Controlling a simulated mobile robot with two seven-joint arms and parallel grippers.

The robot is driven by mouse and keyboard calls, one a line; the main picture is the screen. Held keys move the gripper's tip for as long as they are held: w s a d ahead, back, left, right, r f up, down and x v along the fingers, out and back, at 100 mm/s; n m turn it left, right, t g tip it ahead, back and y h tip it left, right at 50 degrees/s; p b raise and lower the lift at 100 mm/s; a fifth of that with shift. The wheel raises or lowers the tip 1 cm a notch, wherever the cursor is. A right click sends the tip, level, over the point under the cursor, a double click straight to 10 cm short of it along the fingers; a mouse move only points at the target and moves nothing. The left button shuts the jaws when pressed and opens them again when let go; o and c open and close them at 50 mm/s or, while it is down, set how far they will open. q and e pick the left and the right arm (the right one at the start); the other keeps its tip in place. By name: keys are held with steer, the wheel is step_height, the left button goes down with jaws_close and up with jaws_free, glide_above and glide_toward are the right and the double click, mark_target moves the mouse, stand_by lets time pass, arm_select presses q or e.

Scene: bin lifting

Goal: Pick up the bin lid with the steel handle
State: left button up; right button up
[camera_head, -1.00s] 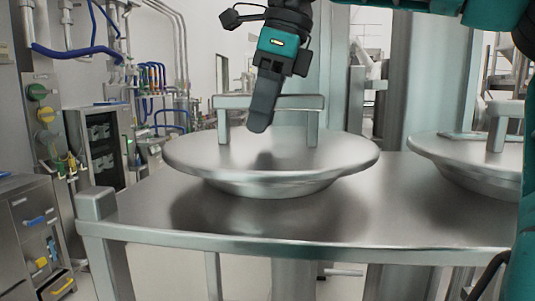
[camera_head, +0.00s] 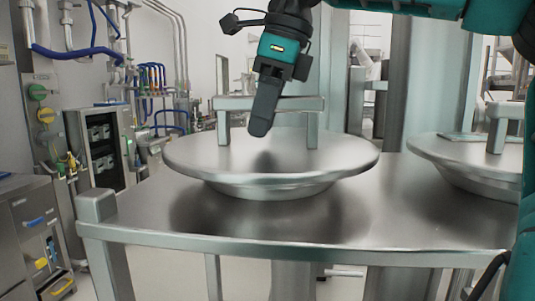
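The steel bin lid (camera_head: 220,158) is a shallow round dish resting on the steel table. Its handle (camera_head: 222,126) is a square steel arch standing upright on top. My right gripper (camera_head: 261,125) points down in front of the handle's crossbar and hides its middle. The fingers appear edge-on as one dark shape, with the tips above the lid's surface. I cannot tell whether they are open, or whether they touch the bar. My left gripper is not in view.
The steel table (camera_head: 400,205) has a raised corner post (camera_head: 97,204) at the left. A second lid (camera_head: 455,152) with its own handle sits at the right. Steel columns stand behind. A teal arm of mine fills the right edge. The table's front middle is clear.

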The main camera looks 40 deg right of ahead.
jaws_close()
stand_by(1.0)
steer(key=shift+r, duration=0.2)
